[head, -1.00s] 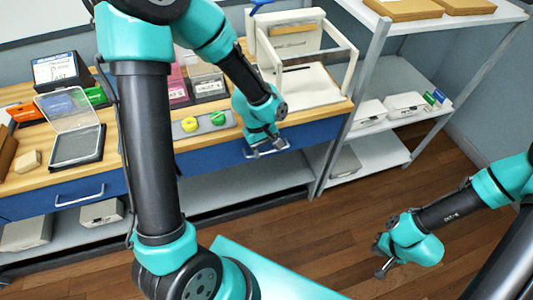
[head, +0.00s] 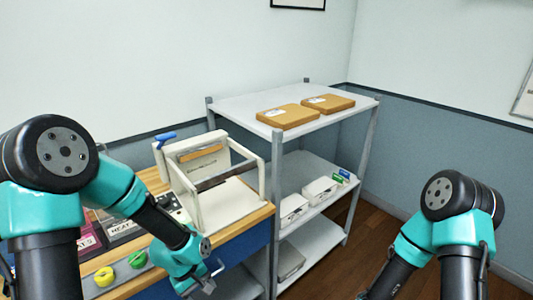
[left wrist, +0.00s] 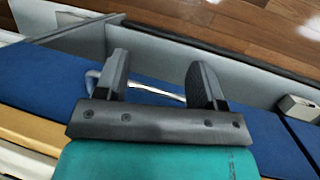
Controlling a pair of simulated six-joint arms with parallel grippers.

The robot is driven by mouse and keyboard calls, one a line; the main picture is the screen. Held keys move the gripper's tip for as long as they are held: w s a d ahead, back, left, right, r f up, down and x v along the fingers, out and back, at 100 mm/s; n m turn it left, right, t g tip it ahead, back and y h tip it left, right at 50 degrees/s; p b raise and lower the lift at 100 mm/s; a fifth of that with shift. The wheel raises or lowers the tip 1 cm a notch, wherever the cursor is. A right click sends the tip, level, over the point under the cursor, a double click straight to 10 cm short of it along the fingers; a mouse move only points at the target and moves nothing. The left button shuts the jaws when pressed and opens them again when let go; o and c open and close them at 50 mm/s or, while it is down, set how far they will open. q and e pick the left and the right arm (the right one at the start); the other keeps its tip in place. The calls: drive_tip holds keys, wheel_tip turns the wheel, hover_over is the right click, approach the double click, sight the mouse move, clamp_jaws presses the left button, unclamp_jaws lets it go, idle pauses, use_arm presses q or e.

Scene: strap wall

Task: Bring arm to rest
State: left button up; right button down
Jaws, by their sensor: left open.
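My left gripper (head: 208,280) is low in the head view, in front of the workbench's blue front, below the cream frame device. The left wrist view shows its two dark fingers (left wrist: 160,82) standing apart with nothing between them. A pale drawer handle (left wrist: 155,92) on the blue drawer front (left wrist: 55,80) shows behind the fingers; I cannot tell how near it is. My right arm (head: 445,245) is bent at the right of the head view, with its gripper out of the picture below.
The cream frame device (head: 205,170) stands on the wooden bench, beside yellow (head: 104,277) and green (head: 137,260) round pieces. A grey shelf rack (head: 240,106) to its right holds two brown boxes (head: 287,116) on top and white boxes (head: 320,190) below. Floor at the right is open.

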use_arm(q)
drive_tip(key=s+f+m, duration=0.3)
drive_tip(key=f, duration=0.5)
drive_tip(key=s+f+m+t, duration=0.1)
drive_tip(key=s+f+m, duration=0.3)
drive_tip(key=f, duration=0.4)
drive_tip(key=shift+a, duration=0.15)
